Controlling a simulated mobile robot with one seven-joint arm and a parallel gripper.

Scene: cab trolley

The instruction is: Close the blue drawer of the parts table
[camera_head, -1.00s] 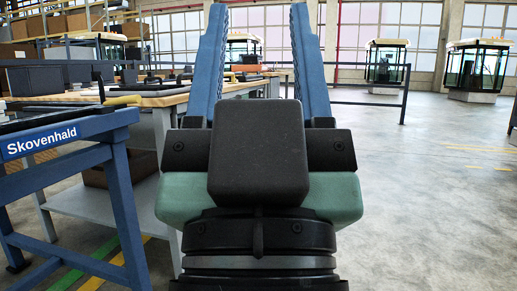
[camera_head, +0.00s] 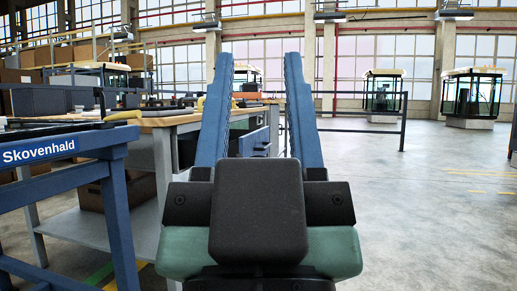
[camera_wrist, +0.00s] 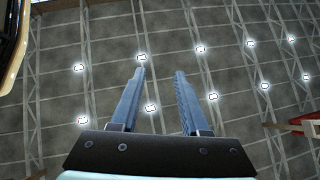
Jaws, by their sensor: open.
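My gripper (camera_head: 258,58) is open and empty, its two long blue fingers pointing up and apart in the head view. It also shows in the wrist view (camera_wrist: 158,74), with only the ceiling beyond it. The parts table (camera_head: 178,119) has a wooden top and grey legs and stands behind and left of my gripper. A blue drawer front (camera_head: 256,140) shows between my fingers, under the far right end of the table. My gripper is apart from it. My left finger hides part of that end, and I cannot tell how far the drawer stands out.
A blue trestle marked Skovenhald (camera_head: 60,150) stands close on the left. A dark railing (camera_head: 370,133) runs behind on the right, with cabs (camera_head: 383,92) beyond it. The grey floor (camera_head: 420,200) on the right is clear.

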